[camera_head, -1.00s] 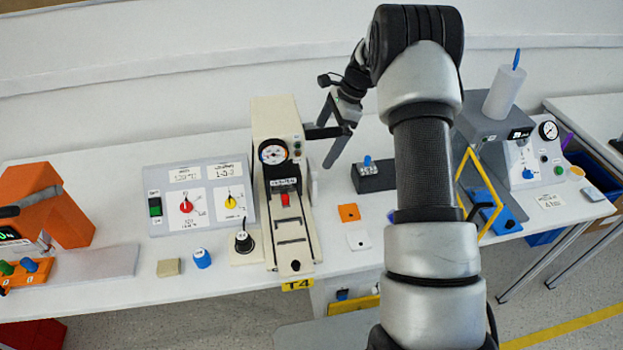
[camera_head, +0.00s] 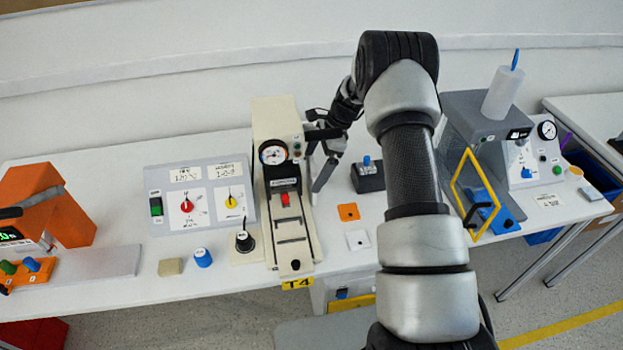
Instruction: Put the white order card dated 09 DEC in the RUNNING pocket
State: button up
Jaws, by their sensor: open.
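A small white card (camera_head: 358,240) lies on the table in front of an orange card (camera_head: 348,212), right of the cream machine (camera_head: 287,234). Its print is too small to read, so I cannot confirm the date 09 DEC. My gripper (camera_head: 315,162) is open, with nothing seen between its fingers. It is beside the right side of the cream machine's upright part, behind and left of both cards. I cannot make out a pocket marked RUNNING; no such label is legible.
A black block with a blue knob (camera_head: 367,175) stands right of my gripper. A grey panel with red and yellow dials (camera_head: 202,198) is left of the machine. A blue cylinder (camera_head: 202,258) and a tan block (camera_head: 170,267) sit near the front edge. A yellow-framed station (camera_head: 468,185) stands right.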

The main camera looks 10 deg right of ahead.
jog(key=c, duration=1.4)
jog(key=shift+r, duration=0.1)
jog(key=shift+c, duration=0.2)
